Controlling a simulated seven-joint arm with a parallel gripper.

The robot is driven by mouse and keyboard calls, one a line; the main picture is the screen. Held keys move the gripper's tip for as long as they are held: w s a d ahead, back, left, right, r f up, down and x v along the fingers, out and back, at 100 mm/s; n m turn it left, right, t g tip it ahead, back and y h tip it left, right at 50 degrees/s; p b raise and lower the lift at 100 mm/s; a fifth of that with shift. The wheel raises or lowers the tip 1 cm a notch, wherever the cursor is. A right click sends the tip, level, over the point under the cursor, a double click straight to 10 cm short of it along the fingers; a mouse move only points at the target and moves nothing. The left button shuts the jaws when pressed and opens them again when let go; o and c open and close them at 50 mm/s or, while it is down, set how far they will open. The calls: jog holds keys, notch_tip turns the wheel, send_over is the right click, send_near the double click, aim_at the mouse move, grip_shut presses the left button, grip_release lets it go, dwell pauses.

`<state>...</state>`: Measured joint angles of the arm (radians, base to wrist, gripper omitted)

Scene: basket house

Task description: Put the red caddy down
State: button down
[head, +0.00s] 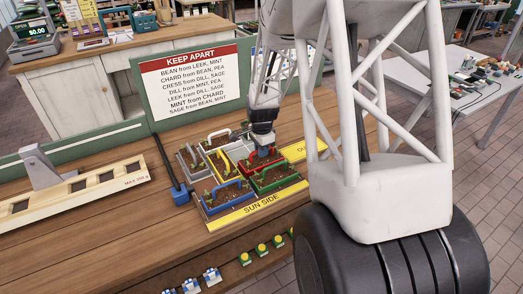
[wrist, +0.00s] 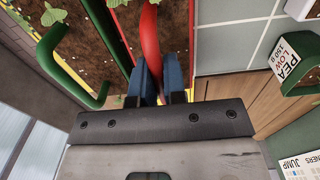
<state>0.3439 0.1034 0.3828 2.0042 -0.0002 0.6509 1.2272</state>
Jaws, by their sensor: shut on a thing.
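The red caddy (head: 250,163) holds dark soil and is at the far right part of the planting tray (head: 236,219), behind the green caddy (head: 283,184). My gripper (head: 264,152) is over it, pointing down. In the wrist view the blue fingers of my gripper (wrist: 160,82) are closed on the red caddy's handle (wrist: 151,40). Whether the caddy's base touches the tray is hidden. The green caddy's handle (wrist: 50,48) runs close beside it in the wrist view.
Caddies with blue (head: 228,192), yellow and white handles fill other tray places. A "KEEP APART" sign (head: 194,85) stands behind. A blue-based rod (head: 180,196) and a slotted wooden beam (head: 75,193) are on the left. The wrist view shows a "PEA" label (wrist: 287,60).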

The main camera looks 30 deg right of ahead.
jog(key=shift+f, duration=0.15)
jog(key=c, duration=1.2)
grip_release()
notch_tip(320, 180, up, 12)
jog(key=shift+r, duration=0.15)
dwell(0.3)
